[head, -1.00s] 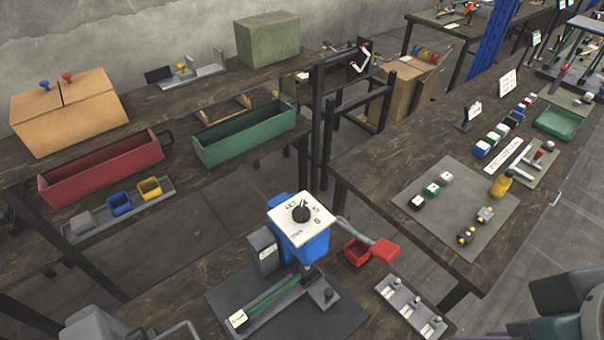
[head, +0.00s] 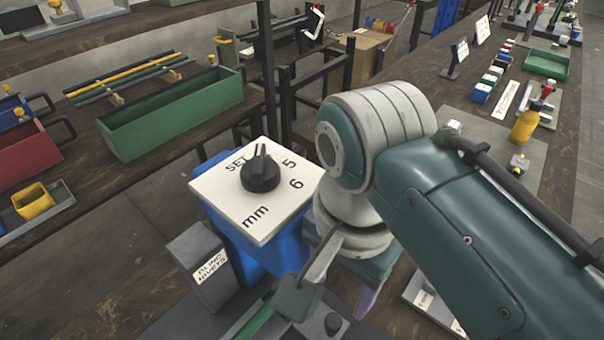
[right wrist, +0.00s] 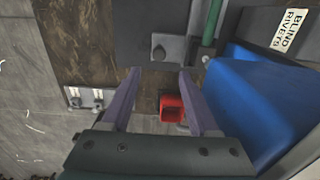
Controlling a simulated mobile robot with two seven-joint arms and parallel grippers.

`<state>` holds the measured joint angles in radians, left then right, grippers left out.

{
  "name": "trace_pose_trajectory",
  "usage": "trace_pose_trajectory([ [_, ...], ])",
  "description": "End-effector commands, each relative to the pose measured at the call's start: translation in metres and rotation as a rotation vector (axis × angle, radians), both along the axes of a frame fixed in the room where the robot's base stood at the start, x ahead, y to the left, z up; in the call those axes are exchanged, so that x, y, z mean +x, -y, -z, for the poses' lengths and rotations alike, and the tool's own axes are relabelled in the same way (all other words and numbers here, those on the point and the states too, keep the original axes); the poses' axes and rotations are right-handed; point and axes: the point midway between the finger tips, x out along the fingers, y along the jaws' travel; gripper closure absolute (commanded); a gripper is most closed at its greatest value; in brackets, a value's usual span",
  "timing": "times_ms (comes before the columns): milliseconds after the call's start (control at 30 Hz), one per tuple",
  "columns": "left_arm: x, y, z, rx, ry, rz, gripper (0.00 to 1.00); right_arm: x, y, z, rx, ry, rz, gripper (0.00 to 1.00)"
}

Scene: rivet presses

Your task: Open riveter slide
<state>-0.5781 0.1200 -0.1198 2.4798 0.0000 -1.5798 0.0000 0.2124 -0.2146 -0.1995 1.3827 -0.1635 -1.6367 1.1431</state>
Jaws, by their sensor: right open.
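The riveter stands on the near table, with a blue body (head: 275,262) and a white top plate (head: 222,190) bearing a black dial (head: 260,172). The blue body also fills the right of the right wrist view (right wrist: 245,100). In the head view my right arm hides the riveter's right side and red-ended lever.
A grey box labelled blind rivets (head: 207,265) stands left of the riveter. A small red bin (right wrist: 171,108) shows beneath my right fingers. A grey strip with knobs (right wrist: 88,97) lies to the left there. A green trough (head: 175,120) stands on the bench behind.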

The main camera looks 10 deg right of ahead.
Motion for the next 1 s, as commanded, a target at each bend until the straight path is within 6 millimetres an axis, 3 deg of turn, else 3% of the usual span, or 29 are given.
trace_pose_trajectory([
  [300, -0.001, 0.0, 0.023, -0.001, -0.002, 0.0, 1.0, -0.001, 0.001, 0.062, -0.003, -0.002, -0.002, 0.39],
  [433, -0.001, 0.0, 0.03, -0.001, -0.002, 0.0, 1.0, 0.0, 0.001, 0.08, -0.001, 0.0, -0.002, 0.39],
  [867, -0.001, 0.0, 0.033, -0.001, -0.002, 0.0, 1.0, 0.0, 0.001, 0.09, 0.001, 0.001, -0.001, 0.39],
  [1000, -0.001, 0.0, 0.033, -0.001, -0.002, 0.0, 1.0, 0.0, 0.001, 0.09, 0.001, 0.001, -0.001, 0.55],
])
